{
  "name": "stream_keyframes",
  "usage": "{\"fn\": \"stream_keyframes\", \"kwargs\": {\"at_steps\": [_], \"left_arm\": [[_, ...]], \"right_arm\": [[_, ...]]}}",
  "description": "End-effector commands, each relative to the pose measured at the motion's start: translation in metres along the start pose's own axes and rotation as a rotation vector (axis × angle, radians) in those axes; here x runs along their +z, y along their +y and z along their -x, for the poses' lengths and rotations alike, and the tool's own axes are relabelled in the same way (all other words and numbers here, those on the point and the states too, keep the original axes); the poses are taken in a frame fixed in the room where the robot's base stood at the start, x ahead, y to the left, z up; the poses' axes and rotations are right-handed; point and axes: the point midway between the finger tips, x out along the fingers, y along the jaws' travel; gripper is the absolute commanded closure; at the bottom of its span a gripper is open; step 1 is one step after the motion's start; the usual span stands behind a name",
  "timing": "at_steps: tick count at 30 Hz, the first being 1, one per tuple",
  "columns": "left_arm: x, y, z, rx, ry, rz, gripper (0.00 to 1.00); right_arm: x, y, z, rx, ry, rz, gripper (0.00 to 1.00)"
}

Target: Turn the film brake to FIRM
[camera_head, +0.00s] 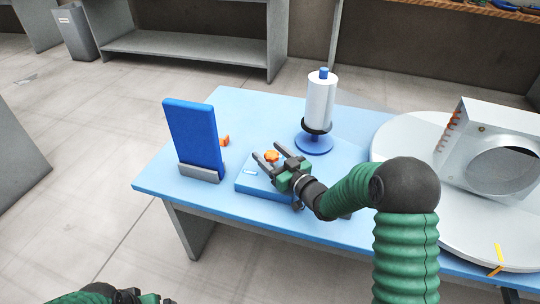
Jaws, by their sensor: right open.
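An orange knob (272,157), which looks like the film brake, sits on a flat blue base (245,183) with a small white label. My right gripper (267,152) is open, with its two dark fingers on either side of the knob as seen from here. I cannot tell whether they touch it. Any setting marks are too small to read. A white film roll (320,102) stands upright on a blue round-footed holder behind the base. My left gripper (140,297) shows only partly at the bottom edge, away from the table.
A blue upright panel (193,137) in a grey foot stands left of the base, with a small orange piece (225,140) beside it. A metal duct box (487,150) rests on a white round turntable (400,139) at right. The blue table (240,103) is clear at the back left.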

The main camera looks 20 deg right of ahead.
Motion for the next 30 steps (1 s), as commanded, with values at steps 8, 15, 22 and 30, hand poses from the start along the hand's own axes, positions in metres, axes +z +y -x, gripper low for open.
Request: {"fn": "stream_keyframes", "kwargs": {"at_steps": [8, 15, 22, 30], "left_arm": [[-0.0001, 0.0000, 0.0003, 0.000, 0.000, 0.000, 0.00], [-0.0001, 0.0000, 0.0003, 0.000, 0.000, 0.000, 0.00], [0.0000, 0.0000, -0.0001, 0.000, 0.000, 0.000, 0.00], [0.0007, 0.0000, -0.0031, 0.000, 0.000, 0.000, 0.00]], "right_arm": [[0.0002, 0.0002, 0.0005, 0.000, 0.000, 0.000, 0.60], [0.0002, 0.0005, 0.0007, 0.001, -0.001, 0.001, 0.91], [0.0003, 0.0005, 0.0007, 0.008, -0.001, 0.001, 0.99], [0.0009, -0.0006, 0.0005, 0.094, -0.001, 0.001, 0.99]]}}
